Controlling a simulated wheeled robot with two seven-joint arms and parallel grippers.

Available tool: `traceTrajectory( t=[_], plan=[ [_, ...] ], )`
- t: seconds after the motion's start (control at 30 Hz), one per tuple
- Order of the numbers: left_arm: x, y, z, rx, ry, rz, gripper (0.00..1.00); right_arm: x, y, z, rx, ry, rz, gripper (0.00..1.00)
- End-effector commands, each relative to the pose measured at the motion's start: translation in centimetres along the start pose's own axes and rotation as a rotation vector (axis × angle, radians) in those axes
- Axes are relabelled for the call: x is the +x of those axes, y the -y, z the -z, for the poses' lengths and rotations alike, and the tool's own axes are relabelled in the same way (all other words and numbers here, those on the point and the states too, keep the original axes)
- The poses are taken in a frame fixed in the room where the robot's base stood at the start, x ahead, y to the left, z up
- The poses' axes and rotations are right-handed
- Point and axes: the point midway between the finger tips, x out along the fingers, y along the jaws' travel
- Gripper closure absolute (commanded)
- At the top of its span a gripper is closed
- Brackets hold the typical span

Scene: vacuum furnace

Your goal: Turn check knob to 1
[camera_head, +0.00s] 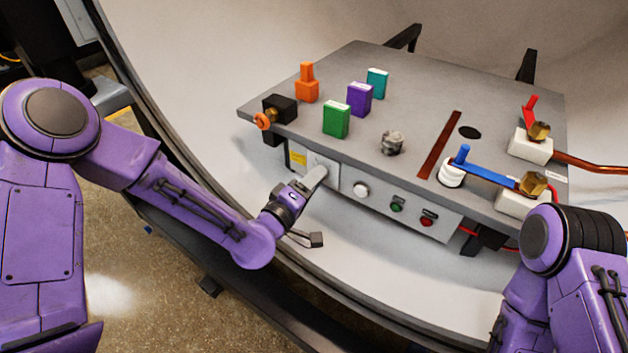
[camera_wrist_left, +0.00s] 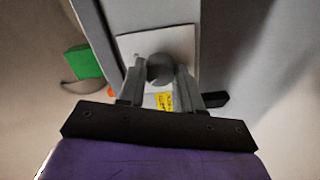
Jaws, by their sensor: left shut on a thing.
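The check knob (camera_wrist_left: 160,68) is a grey round knob on a white square plate (camera_wrist_left: 128,44), seen in the left wrist view. My left gripper (camera_wrist_left: 160,78) is shut on it, with one finger on each side. In the head view the left gripper (camera_head: 318,176) reaches the front panel of the grey bench from the left and hides the knob. The plate also shows there (camera_head: 330,168). I cannot read the knob's setting. My right arm is at the lower right of the head view, but its gripper is out of frame.
A yellow label (camera_head: 298,160) is left of the plate; a white round button (camera_head: 361,190), a green button (camera_head: 397,205) and a red button (camera_head: 428,219) are to its right. Colored blocks, including a green one (camera_head: 336,119), stand on the grey bench top (camera_head: 400,85).

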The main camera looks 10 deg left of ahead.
Motion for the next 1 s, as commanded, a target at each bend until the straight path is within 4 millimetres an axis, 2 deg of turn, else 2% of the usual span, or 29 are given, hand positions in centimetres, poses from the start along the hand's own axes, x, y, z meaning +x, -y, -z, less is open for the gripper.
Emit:
traceTrajectory(
  t=[0.27,0.3,0.33,0.37,0.6,0.7,0.77,1.0],
  plan=[
    [-0.1,0.2,-0.1,-0.002,0.004,0.004,0.96,0.0,0.0,0.0,0.0,0.0,0.0,0.57],
    [-0.1,0.2,-0.1,-0.002,0.004,0.004,0.53,0.0,0.0,0.0,0.0,0.0,0.0,0.57],
    [-0.1,0.2,-0.1,-0.001,0.003,0.004,0.43,0.0,0.0,0.0,0.0,0.0,0.0,0.57],
    [-0.1,0.1,-0.1,-0.001,0.003,0.004,0.4,0.0,0.0,0.0,0.0,0.0,0.0,0.57],
    [-0.1,0.1,-0.1,0.0,0.002,0.002,0.4,0.0,0.0,0.0,0.0,0.0,0.0,0.57],
    [-0.6,0.1,-0.1,0.0,0.002,0.002,0.4,0.1,0.0,0.0,0.0,0.0,0.0,0.57],
    [-1.6,0.2,-0.1,-0.001,0.002,0.003,0.4,0.2,0.0,-0.1,0.0,0.0,0.0,0.57],
    [-7.7,0.2,-0.1,-0.003,0.001,0.003,0.4,0.9,0.1,-0.4,0.0,0.0,0.0,0.57]
  ],
)
